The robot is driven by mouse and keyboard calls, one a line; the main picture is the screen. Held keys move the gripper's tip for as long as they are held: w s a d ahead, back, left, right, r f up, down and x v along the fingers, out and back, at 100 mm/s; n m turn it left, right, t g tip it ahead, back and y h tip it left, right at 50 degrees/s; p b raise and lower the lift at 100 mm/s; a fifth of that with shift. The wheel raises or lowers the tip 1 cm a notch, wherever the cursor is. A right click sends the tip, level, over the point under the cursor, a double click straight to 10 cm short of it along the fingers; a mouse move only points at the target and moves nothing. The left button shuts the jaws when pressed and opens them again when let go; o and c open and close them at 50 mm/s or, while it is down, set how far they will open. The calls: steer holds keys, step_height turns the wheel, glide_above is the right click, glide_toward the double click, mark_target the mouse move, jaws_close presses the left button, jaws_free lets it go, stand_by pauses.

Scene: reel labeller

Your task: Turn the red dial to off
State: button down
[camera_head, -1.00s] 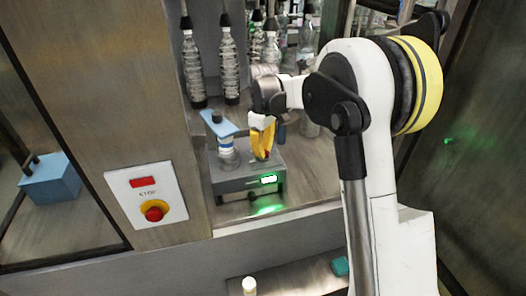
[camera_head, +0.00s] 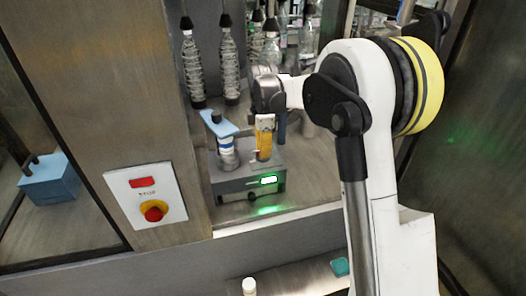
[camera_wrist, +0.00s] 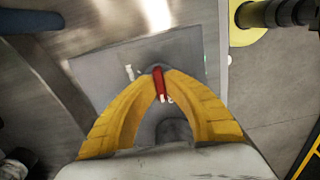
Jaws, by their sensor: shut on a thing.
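The red dial (camera_wrist: 159,84) shows in the wrist view as a narrow red grip on top of the grey box, between the tips of my yellow fingers. My gripper (camera_wrist: 160,88) is shut on it, pointing down. In the head view my gripper (camera_head: 264,152) stands over the right part of the grey box (camera_head: 232,186), and its fingers hide the dial. The box has a lit green display (camera_head: 269,180) on its front. Pale marks show on the box top near the dial in the wrist view; I cannot tell what they say.
A blue-and-white part with a blue arm (camera_head: 221,128) stands on the box, left of my gripper. Clear bottles (camera_head: 229,66) hang behind. A red-and-yellow stop button (camera_head: 153,211) is on the panel at the left. A blue block (camera_head: 48,181) lies farther left.

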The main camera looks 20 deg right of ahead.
steer(key=shift+n, duration=0.4)
steer(key=c, duration=1.5)
jaws_free()
steer(key=shift+r, duration=0.1)
step_height(320, 180, up, 12)
steer(key=shift+f, duration=0.1)
